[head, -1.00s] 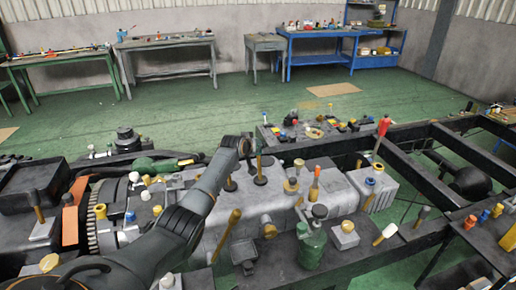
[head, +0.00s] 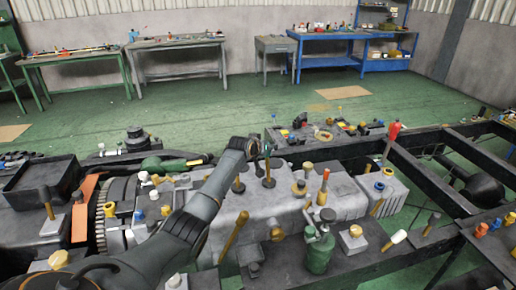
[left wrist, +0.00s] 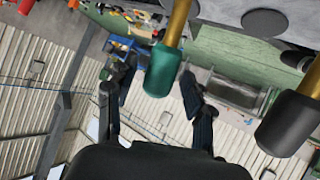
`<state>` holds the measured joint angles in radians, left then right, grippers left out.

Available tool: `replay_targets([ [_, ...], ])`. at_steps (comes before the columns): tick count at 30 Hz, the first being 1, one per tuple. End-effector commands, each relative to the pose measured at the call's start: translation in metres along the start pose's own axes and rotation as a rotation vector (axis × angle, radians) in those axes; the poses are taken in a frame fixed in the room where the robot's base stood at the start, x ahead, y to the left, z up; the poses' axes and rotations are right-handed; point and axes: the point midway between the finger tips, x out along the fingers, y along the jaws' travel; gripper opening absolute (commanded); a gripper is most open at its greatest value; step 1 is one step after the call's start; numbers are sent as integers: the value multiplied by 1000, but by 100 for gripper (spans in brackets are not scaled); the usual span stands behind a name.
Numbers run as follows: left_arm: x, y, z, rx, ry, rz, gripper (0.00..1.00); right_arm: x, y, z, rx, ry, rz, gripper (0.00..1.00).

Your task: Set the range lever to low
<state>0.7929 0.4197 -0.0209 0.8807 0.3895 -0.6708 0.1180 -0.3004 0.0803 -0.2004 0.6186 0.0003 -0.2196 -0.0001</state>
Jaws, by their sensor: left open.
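In the left wrist view, a brass-coloured lever with a green grip (left wrist: 160,72) comes down between the spread fingers of my left gripper (left wrist: 158,82). The fingers are open on either side, with gaps to the grip. A second lever with a black grip (left wrist: 289,122) stands to the right, outside the fingers. In the head view, my left gripper (head: 255,148) is at the levers' tops over the grey gearbox housing (head: 220,208). One lever (head: 267,168) rises beside it. No marking shows which lever is the range lever or where low lies. My right gripper is out of view.
A tall red-handled lever (head: 392,138) and an orange-handled one (head: 323,187) stand to the right. A green bottle-like part (head: 319,252) is at the front. Dark chassis rails (head: 425,185) run right. Workbenches (head: 178,45) stand far behind, across open green floor.

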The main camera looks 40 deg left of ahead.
Motion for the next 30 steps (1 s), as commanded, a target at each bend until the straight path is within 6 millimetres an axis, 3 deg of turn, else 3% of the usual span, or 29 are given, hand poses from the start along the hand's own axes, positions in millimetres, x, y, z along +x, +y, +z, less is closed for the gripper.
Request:
replay_targets([
  [19,-90,-2,0,1,2,-2,52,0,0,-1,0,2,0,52],
  [30,-108,-2,0,-1,-1,-3,52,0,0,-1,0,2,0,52],
])
